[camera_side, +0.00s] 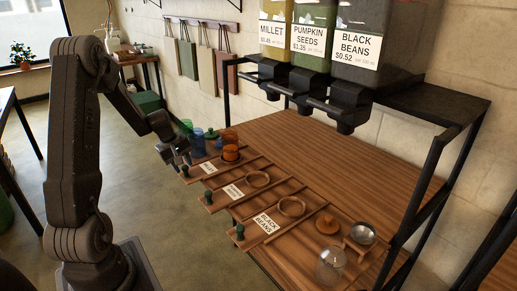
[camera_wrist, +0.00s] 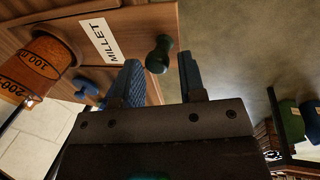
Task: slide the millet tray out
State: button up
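The millet tray (camera_side: 209,168) is a wooden slide with a white MILLET label (camera_wrist: 100,40) and a dark green knob (camera_wrist: 158,54) on its front end. An orange measuring cup (camera_wrist: 38,68) stands on it behind the label; the cup also shows in the side view (camera_side: 230,153). My gripper (camera_wrist: 160,66) is open. In the wrist view its two blue fingers lie on either side of the knob, with a gap visible on both sides. In the side view my gripper (camera_side: 180,155) is just above the front end of the millet tray.
The pumpkin seeds tray (camera_side: 233,191) and black beans tray (camera_side: 266,222) lie alongside, each with a ring and green knob. Dispensers (camera_side: 350,100) hang above. The floor in front is clear.

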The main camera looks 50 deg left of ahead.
jog(key=shift+w+v, duration=0.2)
jog(key=shift+v, duration=0.65)
jog(key=shift+w+v, duration=0.2)
jog(key=shift+v, duration=0.65)
jog(key=shift+w+v, duration=0.2)
jog(key=shift+v, duration=0.6)
jog(key=shift+r, duration=0.2)
jog(key=shift+w, duration=0.1)
jog(key=w+d+r+m, duration=0.1)
jog(key=d+r+m, duration=0.35)
jog(key=d, duration=0.45)
jog(key=w+d+r+m, duration=0.1)
jog(key=d+r+m, duration=0.2)
jog(key=d+r, duration=0.45)
jog(key=s+d+r+m+t, duration=0.1)
jog(key=s+d+m, duration=0.4)
jog(key=d, duration=0.4)
jog(key=s+d+r+m+t, duration=0.1)
jog(key=s+d+m, duration=0.4)
jog(key=s+d, duration=0.2)
jog(key=shift+s+d+r+t, duration=0.25)
jog(key=shift+d+t, duration=0.15)
jog(key=shift+d, duration=0.5)
